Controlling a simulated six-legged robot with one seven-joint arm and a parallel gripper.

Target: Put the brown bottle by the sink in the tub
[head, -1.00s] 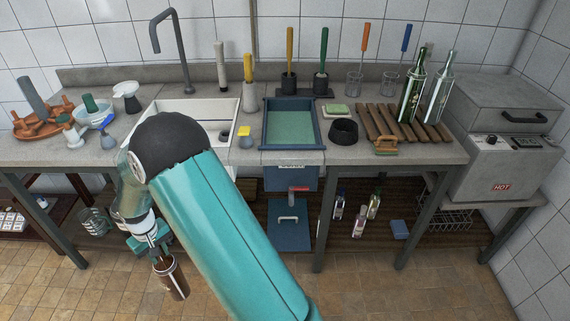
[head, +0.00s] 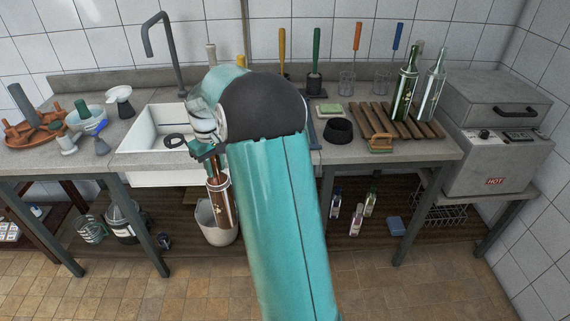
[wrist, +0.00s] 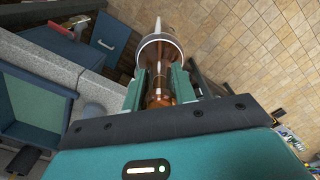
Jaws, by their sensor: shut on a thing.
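My gripper (head: 207,152) is shut on the brown bottle (head: 221,203) and holds it hanging in front of the counter's front edge, just right of the sink (head: 142,150). The bottle is brown glass with a pale label. In the wrist view my gripper (wrist: 158,88) has its fingers around the bottle's neck, and the bottle (wrist: 160,50) points away from the camera. The blue tub (wrist: 42,84) with green liquid lies at the left of the wrist view. In the head view my arm hides nearly all of the tub.
A pale bucket (head: 216,226) stands below. Bottle brushes stand along the back.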

